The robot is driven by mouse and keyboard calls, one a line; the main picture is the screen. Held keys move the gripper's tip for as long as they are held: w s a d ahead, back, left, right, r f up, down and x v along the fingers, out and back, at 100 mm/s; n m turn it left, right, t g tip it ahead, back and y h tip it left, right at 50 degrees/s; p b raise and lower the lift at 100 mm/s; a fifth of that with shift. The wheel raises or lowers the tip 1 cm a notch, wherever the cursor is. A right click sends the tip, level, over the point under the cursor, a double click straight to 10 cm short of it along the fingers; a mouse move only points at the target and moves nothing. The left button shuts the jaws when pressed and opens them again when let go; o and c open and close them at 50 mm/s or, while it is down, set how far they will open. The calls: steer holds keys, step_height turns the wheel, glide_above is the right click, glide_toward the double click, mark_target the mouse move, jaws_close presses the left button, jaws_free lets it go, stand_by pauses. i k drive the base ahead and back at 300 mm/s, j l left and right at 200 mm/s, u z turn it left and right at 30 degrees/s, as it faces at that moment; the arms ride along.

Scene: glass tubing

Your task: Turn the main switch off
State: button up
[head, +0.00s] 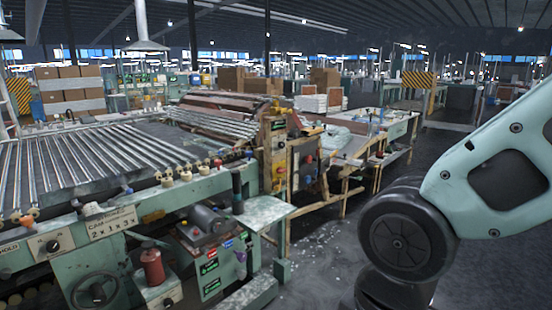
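No control in the head view is readably labelled as the main switch. One candidate is a dark rotary knob (52,245) on a light box at the lower left of the green machine (140,215). Another candidate is a tall yellow control box (279,150) at the machine's right end, with small buttons and a red part too small to make out. A panel with green and red labels (210,268) sits low on the machine front. My arm shows at the right, well apart from all of these. My gripper is out of view.
Glass tubes (90,155) lie across the machine's top. A small metal shelf (265,212) juts out at its right front. A wooden-legged table (350,150) stands behind. Cardboard boxes (70,85) are stacked far back.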

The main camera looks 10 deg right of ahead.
mark_target(279, 171)
steer(key=i+z, duration=0.25)
steer(key=i, duration=0.7)
steer(key=i+j+z, duration=0.2)
steer(key=i, duration=0.8)
steer(key=l, duration=0.1)
